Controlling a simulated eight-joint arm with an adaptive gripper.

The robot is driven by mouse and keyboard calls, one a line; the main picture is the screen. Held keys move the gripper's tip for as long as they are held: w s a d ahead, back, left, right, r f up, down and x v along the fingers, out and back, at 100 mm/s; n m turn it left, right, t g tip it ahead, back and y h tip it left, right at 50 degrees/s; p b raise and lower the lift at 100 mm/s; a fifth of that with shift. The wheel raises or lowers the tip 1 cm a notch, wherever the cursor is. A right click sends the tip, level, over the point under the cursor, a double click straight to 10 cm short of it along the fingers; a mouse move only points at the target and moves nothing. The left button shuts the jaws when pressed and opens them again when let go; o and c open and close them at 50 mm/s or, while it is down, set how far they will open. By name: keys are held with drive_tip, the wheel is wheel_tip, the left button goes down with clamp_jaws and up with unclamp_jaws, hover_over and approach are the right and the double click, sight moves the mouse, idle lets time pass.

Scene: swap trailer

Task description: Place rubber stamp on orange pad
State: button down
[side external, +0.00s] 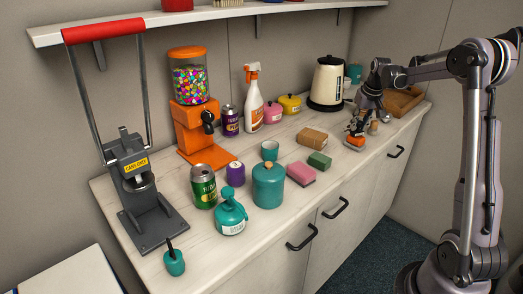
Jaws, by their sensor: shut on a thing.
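My gripper (356,130) is low over the far right part of the counter, pointing down. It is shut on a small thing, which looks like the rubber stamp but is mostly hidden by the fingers. The orange pad (354,142) is directly below the fingertips, with a pale edge at its base. At this size I cannot tell whether the stamp touches the pad or hangs just above it.
A small tan object (373,127) stands just right of my gripper. A cardboard-brown block (312,137), a green sponge (319,160) and a pink sponge (300,174) lie to the left.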

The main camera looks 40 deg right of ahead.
drive_tip(key=shift+f, duration=0.1)
drive_tip(key=c, duration=1.1)
unclamp_jaws()
drive_tip(key=v, duration=1.2)
drive_tip(key=a+n+t, duration=0.2)
drive_tip(key=a+n, duration=0.1)
drive_tip(key=a, duration=1.7)
drive_tip(key=s+a+f+n+t, duration=0.1)
drive_tip(key=s+a+f, duration=0.1)
drive_tip(key=a, duration=0.3)
drive_tip(key=s+a+f+n+y, duration=0.1)
drive_tip(key=s+a+f+n, duration=0.1)
drive_tip(key=a, duration=0.4)
drive_tip(key=s+a+f+n+t+y, duration=0.1)
drive_tip(key=s+a+f, duration=0.3)
drive_tip(key=s+a, duration=0.1)
drive_tip(key=shift+s+a+f+t, duration=0.1)
drive_tip(key=shift+s+a+t, duration=0.2)
drive_tip(key=shift+a, duration=0.1)
drive_tip(key=shift+w, duration=0.1)
